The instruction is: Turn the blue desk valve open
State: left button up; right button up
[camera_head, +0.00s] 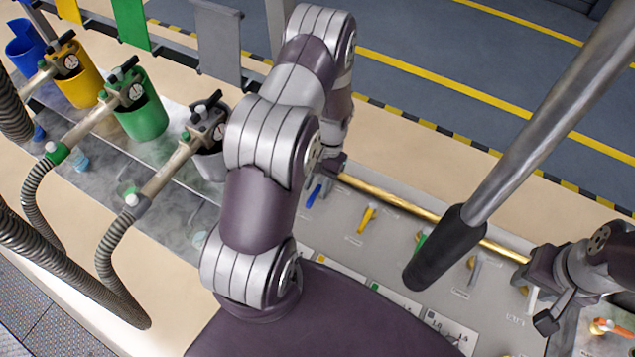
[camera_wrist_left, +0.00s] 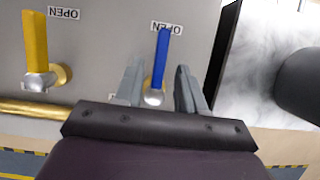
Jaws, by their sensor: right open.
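The blue desk valve has a flat blue lever (camera_wrist_left: 163,58) on a silver hub (camera_wrist_left: 154,97) with a brass fitting. Its tip lies partly over an OPEN label (camera_wrist_left: 165,28) in the left wrist view. My left gripper (camera_wrist_left: 158,85) is open, with one finger on each side of the lever's hub end and visible gaps to it. In the head view the blue lever (camera_head: 314,195) shows just below my left gripper (camera_head: 334,164). My right gripper (camera_head: 536,305) is open at the right, away from the blue valve.
A yellow valve lever (camera_wrist_left: 35,42) sits beside the blue one. A brass rail (camera_head: 400,208) runs along the desk's far edge. A grey pole with a black grip (camera_head: 445,247) crosses the right side. Blue, yellow, green (camera_head: 143,112) and grey containers with hoses stand at the left.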

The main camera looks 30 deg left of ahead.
pick_arm(q)
jog(key=shift+w+r, duration=0.1)
jog(key=b+v, duration=0.2)
jog(key=v, duration=0.3)
jog(key=shift+w+r+b, duration=0.25)
jog(key=shift+r+b, duration=0.1)
jog(key=p+v, duration=0.4)
jog(key=v, duration=0.2)
jog(key=shift+r, duration=0.35)
